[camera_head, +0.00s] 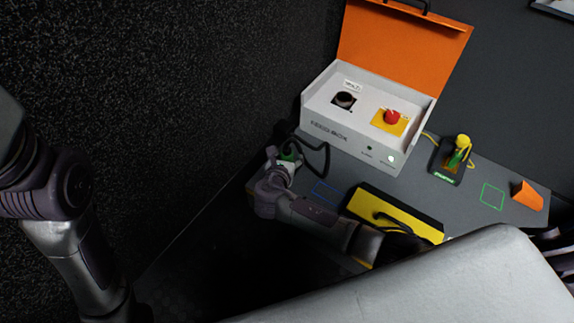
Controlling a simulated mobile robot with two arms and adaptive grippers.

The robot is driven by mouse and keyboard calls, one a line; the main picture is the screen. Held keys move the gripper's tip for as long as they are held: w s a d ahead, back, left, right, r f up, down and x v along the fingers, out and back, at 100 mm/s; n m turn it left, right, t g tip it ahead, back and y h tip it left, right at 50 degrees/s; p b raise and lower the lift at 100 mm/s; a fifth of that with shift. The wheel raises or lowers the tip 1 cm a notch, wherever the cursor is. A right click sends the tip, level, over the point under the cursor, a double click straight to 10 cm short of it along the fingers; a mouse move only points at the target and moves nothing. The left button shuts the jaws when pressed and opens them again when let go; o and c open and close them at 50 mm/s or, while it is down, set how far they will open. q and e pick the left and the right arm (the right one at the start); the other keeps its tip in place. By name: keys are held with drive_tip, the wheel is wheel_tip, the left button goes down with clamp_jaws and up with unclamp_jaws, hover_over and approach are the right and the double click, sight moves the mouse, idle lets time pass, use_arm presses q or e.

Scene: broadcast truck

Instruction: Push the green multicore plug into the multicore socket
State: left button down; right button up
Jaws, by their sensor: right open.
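My right gripper (284,160) is at the plug and open. The gripper partly hides the plug, and I cannot tell whether the fingers touch it.
The box's orange lid (400,45) stands open behind a red button (392,117). A yellow-and-green item (460,150) stands on a dark base at the right, near an orange wedge (527,195). Blue and green outlines mark bare table.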

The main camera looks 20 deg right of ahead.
drive_tip(key=shift+w, duration=0.15)
clamp_jaws()
drive_tip(key=shift+r, duration=0.1)
idle(0.3)
